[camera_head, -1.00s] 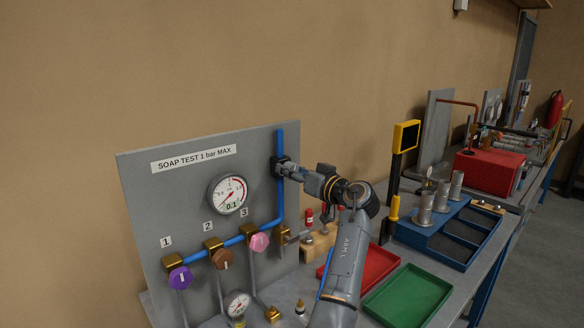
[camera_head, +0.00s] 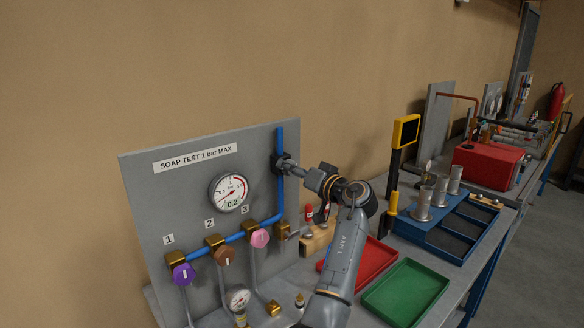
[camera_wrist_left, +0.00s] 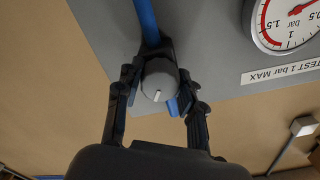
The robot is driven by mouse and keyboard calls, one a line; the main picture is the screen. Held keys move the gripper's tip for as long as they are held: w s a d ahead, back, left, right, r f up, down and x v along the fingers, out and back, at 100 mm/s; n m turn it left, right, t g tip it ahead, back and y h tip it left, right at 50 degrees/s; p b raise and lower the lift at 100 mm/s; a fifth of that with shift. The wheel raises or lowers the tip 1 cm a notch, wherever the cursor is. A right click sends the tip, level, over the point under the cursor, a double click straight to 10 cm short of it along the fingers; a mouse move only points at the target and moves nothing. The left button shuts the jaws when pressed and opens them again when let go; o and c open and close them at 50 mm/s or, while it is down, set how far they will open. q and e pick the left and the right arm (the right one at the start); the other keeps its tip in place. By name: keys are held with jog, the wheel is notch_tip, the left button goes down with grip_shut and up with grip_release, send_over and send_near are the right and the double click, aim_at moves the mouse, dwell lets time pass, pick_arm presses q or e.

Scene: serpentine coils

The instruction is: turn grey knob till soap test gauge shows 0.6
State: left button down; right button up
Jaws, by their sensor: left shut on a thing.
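The grey knob (camera_wrist_left: 158,82) sits on the blue pipe at the upper right of the panel. In the left wrist view its white mark shows, and my left gripper (camera_wrist_left: 160,95) has a finger on each side of it. In the head view my left gripper (camera_head: 284,164) is at the knob and largely hides it. The soap test gauge (camera_head: 229,192) is a round white dial on the panel with a digital readout of about 0.2. It also shows partly in the left wrist view (camera_wrist_left: 287,22). My right gripper is not in view.
The grey panel (camera_head: 140,200) carries purple (camera_head: 183,274), brown (camera_head: 224,256) and pink (camera_head: 260,238) knobs, numbered 1 to 3. A small gauge (camera_head: 238,299) stands below. Red (camera_head: 372,262) and green (camera_head: 405,293) trays lie right of my arm.

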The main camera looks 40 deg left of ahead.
pick_arm(q)
jog(key=shift+f, duration=0.1)
jog(key=shift+m+p, duration=0.3)
jog(key=shift+p, duration=0.15)
jog(key=shift+m+p, duration=0.55)
jog(key=shift+m, duration=0.05)
jog(key=shift+m+p, duration=0.45)
jog(key=shift+m, duration=0.05)
